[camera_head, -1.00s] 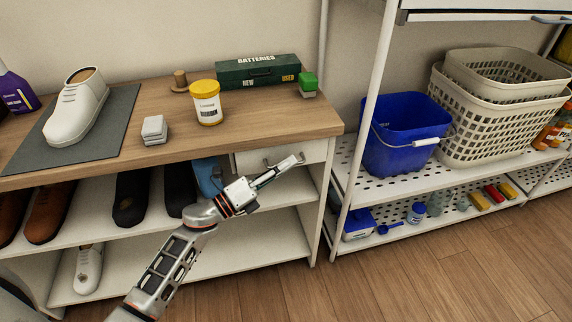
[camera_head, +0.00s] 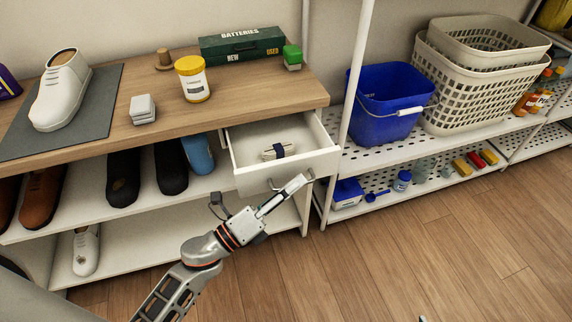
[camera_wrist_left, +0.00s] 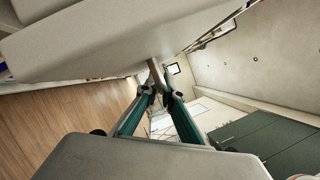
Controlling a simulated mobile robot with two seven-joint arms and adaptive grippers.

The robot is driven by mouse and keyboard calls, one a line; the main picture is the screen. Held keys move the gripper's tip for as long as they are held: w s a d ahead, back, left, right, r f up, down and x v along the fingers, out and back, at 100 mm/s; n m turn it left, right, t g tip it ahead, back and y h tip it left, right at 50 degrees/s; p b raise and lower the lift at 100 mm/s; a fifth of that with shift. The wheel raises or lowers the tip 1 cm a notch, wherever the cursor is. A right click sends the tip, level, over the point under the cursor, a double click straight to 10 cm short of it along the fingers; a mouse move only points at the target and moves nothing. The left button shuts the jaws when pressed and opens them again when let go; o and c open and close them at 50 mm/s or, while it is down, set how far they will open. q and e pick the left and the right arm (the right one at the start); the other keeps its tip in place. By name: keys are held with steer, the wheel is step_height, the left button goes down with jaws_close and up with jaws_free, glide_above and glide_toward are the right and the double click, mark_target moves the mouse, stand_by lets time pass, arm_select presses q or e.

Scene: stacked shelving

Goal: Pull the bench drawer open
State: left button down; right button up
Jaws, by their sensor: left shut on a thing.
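The white bench drawer (camera_head: 312,162) under the right end of the wooden bench top is pulled out, so its inside shows. A small pale bundle with a dark band (camera_head: 278,151) lies in it. My left gripper (camera_head: 288,188) is in front of the drawer face, shut on the drawer handle. In the left wrist view the green fingers (camera_wrist_left: 160,97) close around the handle (camera_wrist_left: 156,74), which sticks out from the pale drawer front (camera_wrist_left: 100,45). The fingers partly hide the handle in the head view.
On the bench top (camera_head: 140,100) stand a yellow-lidded jar (camera_head: 192,80), a green batteries box (camera_head: 243,45) and a white shoe (camera_head: 60,90). Shoes fill the shelf below. A perforated rack with a blue bucket (camera_head: 388,103) stands close right. The floor in front is clear.

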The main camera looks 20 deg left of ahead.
arm_select(q)
steer(key=shift+s+d, duration=0.5)
steer(key=shift+s, duration=0.25)
steer(key=shift+s+d, duration=0.5)
steer(key=shift+s, duration=0.25)
arm_select(e)
steer(key=shift+w+a+r, duration=0.1)
steer(key=shift+w+r, duration=0.05)
steer(key=shift+w, duration=0.05)
arm_select(q)
steer(key=c, duration=2.5)
jaws_free()
steer(key=v, duration=1.2)
arm_select(e)
steer(key=shift+s, duration=0.1)
